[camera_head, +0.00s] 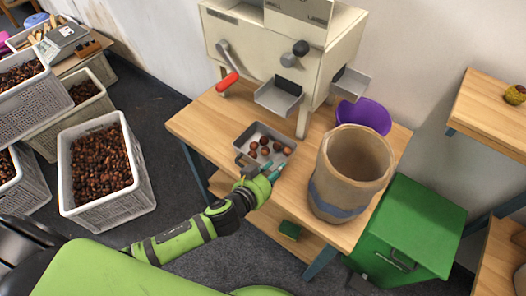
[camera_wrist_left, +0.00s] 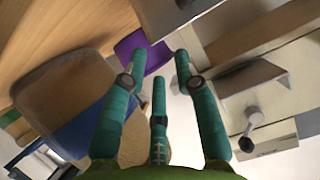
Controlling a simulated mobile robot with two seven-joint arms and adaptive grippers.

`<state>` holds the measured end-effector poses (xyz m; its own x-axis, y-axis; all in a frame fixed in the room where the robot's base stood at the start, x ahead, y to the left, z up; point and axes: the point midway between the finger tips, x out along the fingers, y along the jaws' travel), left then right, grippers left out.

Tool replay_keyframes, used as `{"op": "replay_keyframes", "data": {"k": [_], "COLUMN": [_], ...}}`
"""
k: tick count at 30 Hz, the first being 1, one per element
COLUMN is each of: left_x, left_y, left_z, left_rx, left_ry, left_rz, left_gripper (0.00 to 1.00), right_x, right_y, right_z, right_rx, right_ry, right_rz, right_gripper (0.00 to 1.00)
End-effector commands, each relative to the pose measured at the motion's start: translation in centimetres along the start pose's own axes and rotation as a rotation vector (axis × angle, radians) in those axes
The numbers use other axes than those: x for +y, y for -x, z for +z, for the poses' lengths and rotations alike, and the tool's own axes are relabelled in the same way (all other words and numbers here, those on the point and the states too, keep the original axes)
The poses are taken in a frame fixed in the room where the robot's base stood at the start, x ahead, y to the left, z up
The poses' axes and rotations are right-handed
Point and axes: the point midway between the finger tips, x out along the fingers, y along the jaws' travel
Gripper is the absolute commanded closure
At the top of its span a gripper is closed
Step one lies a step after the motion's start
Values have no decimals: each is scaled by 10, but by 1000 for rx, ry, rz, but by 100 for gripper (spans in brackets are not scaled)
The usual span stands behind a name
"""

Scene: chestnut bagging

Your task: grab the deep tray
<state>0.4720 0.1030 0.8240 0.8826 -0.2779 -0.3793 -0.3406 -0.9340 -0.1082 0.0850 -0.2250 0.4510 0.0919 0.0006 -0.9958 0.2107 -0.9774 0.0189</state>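The deep tray (camera_head: 285,149) is a grey metal tray with several chestnuts in it. It sits on the wooden table below the machine, with its grey handle at its front left. My left gripper (camera_head: 272,172) is at the tray's near edge, close to the handle; I cannot tell whether it touches. In the left wrist view, the teal fingers of my left gripper (camera_wrist_left: 160,75) are spread apart with nothing visible between them. I cannot make out the deep tray in that view. My right gripper is in neither view.
A cream machine (camera_head: 265,50) with a red-handled crank and grey chutes stands behind the tray. A brown sack (camera_head: 345,185) stands close on the right, a purple bowl (camera_head: 365,114) behind it. A green bin (camera_head: 415,230) is right of the table (camera_head: 210,120). Chestnut crates (camera_head: 125,205) stand left.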

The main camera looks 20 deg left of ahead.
Motion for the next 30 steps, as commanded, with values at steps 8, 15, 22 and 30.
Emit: {"op": "replay_keyframes", "data": {"k": [8,15,22,30], "left_x": [0,0,0,0], "left_y": [-26,-59,-75,-74], "left_z": [0,0,0,0], "left_rx": [-1,-1,-1,-2], "left_ry": [1,1,1,1], "left_rz": [-1,-2,-1,-1], "left_gripper": [70,70,70,100], "right_x": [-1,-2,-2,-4], "right_y": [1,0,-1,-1], "right_z": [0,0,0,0], "right_rx": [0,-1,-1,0], "right_ry": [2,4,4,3], "right_rz": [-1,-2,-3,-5], "right_gripper": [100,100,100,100]}}
